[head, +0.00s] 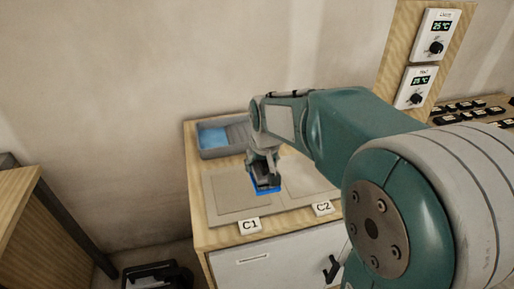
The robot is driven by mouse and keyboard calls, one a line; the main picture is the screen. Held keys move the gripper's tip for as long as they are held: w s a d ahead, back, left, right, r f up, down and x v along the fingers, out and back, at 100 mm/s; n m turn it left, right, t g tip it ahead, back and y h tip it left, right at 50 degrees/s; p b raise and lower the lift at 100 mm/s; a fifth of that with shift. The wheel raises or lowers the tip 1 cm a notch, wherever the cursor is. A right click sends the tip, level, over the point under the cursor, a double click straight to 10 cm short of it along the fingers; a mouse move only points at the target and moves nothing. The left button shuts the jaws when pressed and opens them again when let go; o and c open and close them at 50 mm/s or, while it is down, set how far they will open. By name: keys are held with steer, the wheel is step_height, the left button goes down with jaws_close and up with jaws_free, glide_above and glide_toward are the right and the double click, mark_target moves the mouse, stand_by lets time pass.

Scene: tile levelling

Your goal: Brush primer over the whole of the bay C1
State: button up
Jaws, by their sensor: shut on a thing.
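The bay C1 (228,193) is a pale grey square on the left of the wooden worktop, behind its C1 label (250,226). My gripper (265,176) is shut on a blue tool (267,188), which looks like the primer brush, though the jaws hide most of it. The tool is over the right edge of bay C1, near the divide with bay C2 (308,177). I cannot tell whether it touches the surface. A grey tray (206,152) with blue liquid (213,138) stands at the back left of the worktop.
A C2 label (323,208) stands at the front edge. Two thermostats (436,36) hang on a wooden panel at right. Small dark items (470,108) lie on a surface at far right. A wooden unit (22,225) stands at left, with a dark container (157,276) on the floor.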

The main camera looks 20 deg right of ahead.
steer(key=shift+f, duration=3.5)
